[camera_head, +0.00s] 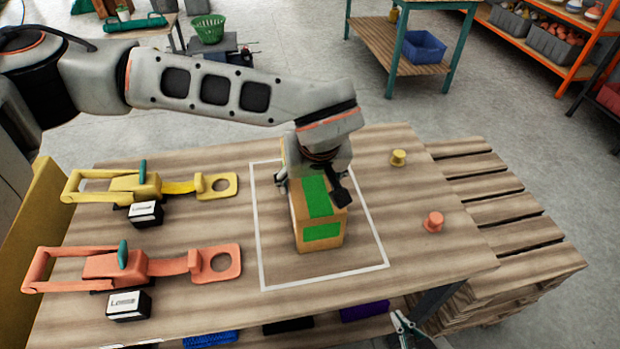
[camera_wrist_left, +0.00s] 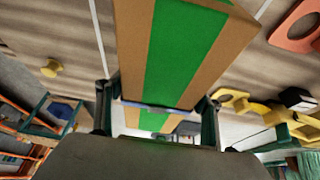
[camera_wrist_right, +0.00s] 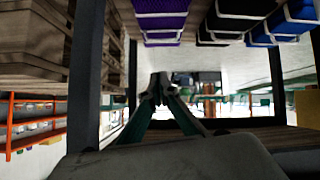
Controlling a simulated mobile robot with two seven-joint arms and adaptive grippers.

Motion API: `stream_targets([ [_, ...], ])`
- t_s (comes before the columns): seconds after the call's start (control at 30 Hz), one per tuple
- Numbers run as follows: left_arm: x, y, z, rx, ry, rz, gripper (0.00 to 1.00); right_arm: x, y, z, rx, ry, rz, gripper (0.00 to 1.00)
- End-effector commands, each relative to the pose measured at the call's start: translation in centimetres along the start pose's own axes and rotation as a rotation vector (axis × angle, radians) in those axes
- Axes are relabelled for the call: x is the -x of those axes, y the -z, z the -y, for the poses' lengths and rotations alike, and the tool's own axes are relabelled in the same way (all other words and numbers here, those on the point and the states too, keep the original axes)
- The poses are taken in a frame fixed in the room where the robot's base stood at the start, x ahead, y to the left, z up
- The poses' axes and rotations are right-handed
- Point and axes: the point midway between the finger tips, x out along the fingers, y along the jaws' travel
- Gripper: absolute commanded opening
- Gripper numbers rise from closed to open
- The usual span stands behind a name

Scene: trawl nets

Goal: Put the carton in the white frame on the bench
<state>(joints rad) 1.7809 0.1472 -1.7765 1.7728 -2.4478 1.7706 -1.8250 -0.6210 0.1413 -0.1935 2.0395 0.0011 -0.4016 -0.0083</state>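The carton (camera_head: 319,232), brown with green panels, stands on the bench (camera_head: 205,265) inside the white frame (camera_head: 378,240), an outline on the bench top. My left gripper (camera_head: 312,190) is over the carton's far end, one finger at each side. In the left wrist view the carton (camera_wrist_left: 185,45) lies between the fingers of the left gripper (camera_wrist_left: 158,102), which look open with narrow gaps beside it. Whether a finger touches it is hard to tell. My right gripper (camera_head: 402,325) is low by the bench's front edge; in its wrist view its fingertips (camera_wrist_right: 160,85) meet, empty.
A yellow clamp-like tool (camera_head: 130,187) and a red one (camera_head: 105,264) lie left of the frame, near small labelled boxes. A yellow knob (camera_head: 398,158) and a red knob (camera_head: 433,222) stand to its right. Pallets (camera_head: 510,235) are beyond the bench's right end.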

Motion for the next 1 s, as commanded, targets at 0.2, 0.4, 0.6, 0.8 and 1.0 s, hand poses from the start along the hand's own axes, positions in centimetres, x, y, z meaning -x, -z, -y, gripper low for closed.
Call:
stream_targets([
  [0.2,0.1,0.0,0.0,0.0,-0.001,0.0,0.79,0.0,0.1,0.0,0.0,0.0,-0.001,0.0],
  [0.4,0.3,0.1,0.0,0.001,-0.001,0.0,0.79,0.0,0.1,0.0,-0.001,0.0,-0.002,0.0],
  [0.6,2.9,0.3,-0.1,0.0,-0.003,-0.006,0.79,0.2,0.8,-0.2,-0.002,-0.002,-0.011,0.0],
  [0.8,7.1,0.4,-0.1,-0.001,-0.003,-0.008,0.79,0.4,1.4,-0.2,-0.008,0.0,-0.017,0.0],
  [1.0,10.5,0.2,0.0,0.0,-0.002,-0.005,0.79,0.6,1.1,0.1,-0.012,0.006,-0.009,0.0],
])
